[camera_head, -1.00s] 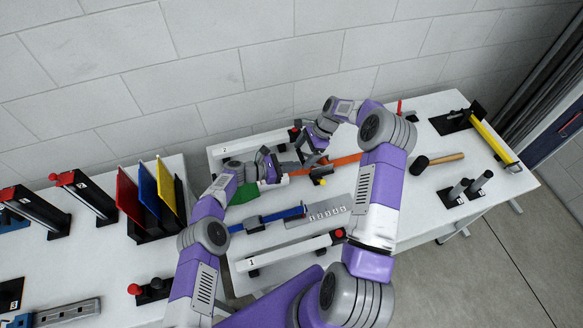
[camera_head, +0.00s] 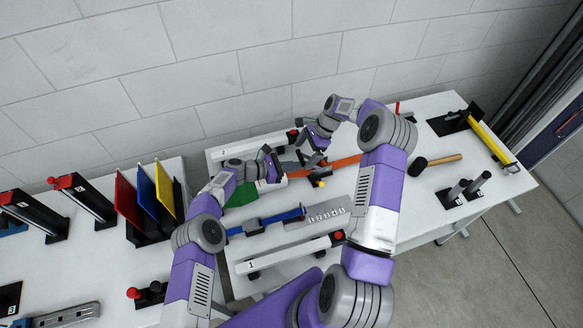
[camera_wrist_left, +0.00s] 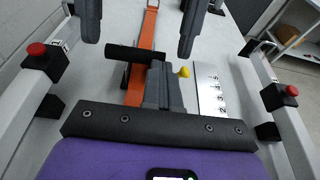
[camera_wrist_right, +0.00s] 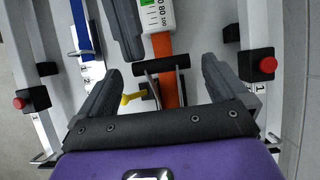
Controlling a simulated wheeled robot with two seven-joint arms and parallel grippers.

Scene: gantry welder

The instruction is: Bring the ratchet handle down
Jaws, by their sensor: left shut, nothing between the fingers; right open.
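The ratchet handle shows in the right wrist view as a black crossbar (camera_wrist_right: 150,67) on thin metal side arms, over an orange strap (camera_wrist_right: 169,48). A yellow knob (camera_wrist_right: 131,98) sits beside it. My right gripper (camera_wrist_right: 162,66) is open, its fingers on either side of the crossbar with gaps; I see no contact. My left gripper (camera_wrist_left: 157,72) is shut and empty. In the left wrist view its fingers overlap one end of the crossbar (camera_wrist_left: 130,52); I cannot tell whether they touch. In the head view the arms partly hide the ratchet.
White rails with red buttons (camera_wrist_left: 37,50) (camera_wrist_left: 292,90) flank the ratchet. A white gauge with a green window (camera_wrist_right: 157,18) lies along the strap.

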